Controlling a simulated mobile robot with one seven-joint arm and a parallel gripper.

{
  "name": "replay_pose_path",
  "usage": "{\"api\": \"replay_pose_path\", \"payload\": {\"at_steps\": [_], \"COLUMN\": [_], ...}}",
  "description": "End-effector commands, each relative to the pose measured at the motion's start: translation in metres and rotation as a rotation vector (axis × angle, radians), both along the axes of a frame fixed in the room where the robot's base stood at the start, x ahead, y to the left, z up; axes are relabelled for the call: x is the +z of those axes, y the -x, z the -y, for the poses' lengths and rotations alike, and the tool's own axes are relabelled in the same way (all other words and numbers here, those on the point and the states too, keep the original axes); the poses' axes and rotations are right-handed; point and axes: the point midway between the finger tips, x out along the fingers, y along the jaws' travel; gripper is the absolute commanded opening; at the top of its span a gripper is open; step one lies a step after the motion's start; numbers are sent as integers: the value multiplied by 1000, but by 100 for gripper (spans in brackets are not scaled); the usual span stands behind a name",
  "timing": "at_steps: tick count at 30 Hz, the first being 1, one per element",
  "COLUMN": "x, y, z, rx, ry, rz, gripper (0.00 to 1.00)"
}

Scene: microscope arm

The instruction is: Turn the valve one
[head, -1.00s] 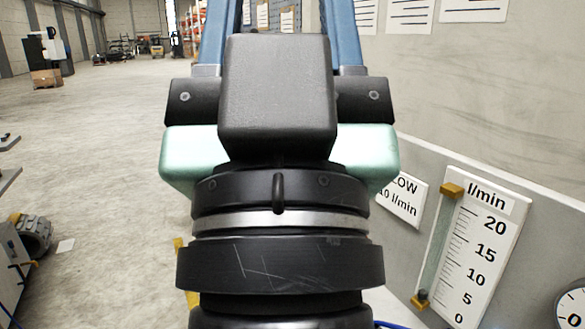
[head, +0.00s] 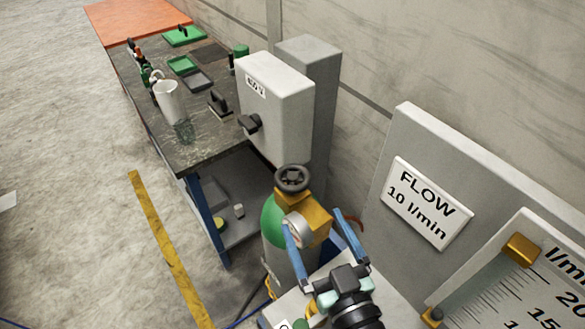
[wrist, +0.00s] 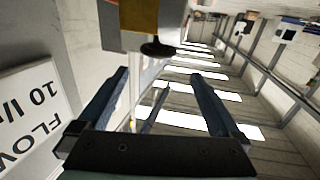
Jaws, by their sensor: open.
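A black handwheel valve (head: 292,178) sits on top of a green gas cylinder (head: 271,215). Below the wheel is a yellow-orange regulator body (head: 318,218) with a round gauge (head: 298,230). My gripper (head: 312,220) has blue fingers spread wide, with nothing visibly between them. In the head view its fingers overlap the regulator and gauge, just below and right of the handwheel. In the wrist view my open gripper (wrist: 158,85) points toward a yellow block (wrist: 138,14) with a dark round knob (wrist: 157,48) at the top. I cannot tell which valve that knob is.
A grey panel on the right carries a "FLOW 10 l/min" sign (head: 427,203) and a scale plate (head: 545,285). A workbench (head: 205,140) holds a white jug (head: 168,102) and green trays. A grey switch box (head: 277,108) stands behind the cylinder. Open floor lies left.

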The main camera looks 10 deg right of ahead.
Motion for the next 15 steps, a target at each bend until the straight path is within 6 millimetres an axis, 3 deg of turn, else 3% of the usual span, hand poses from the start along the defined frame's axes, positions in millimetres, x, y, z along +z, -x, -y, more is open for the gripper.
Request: {"api": "replay_pose_path", "payload": {"at_steps": [5, 15], "x": [-6, -3], "y": [0, -60], "z": [3, -3], "rx": [-12, -8], "ry": [-14, -13], "rz": [-4, -3], "gripper": [100, 100]}}
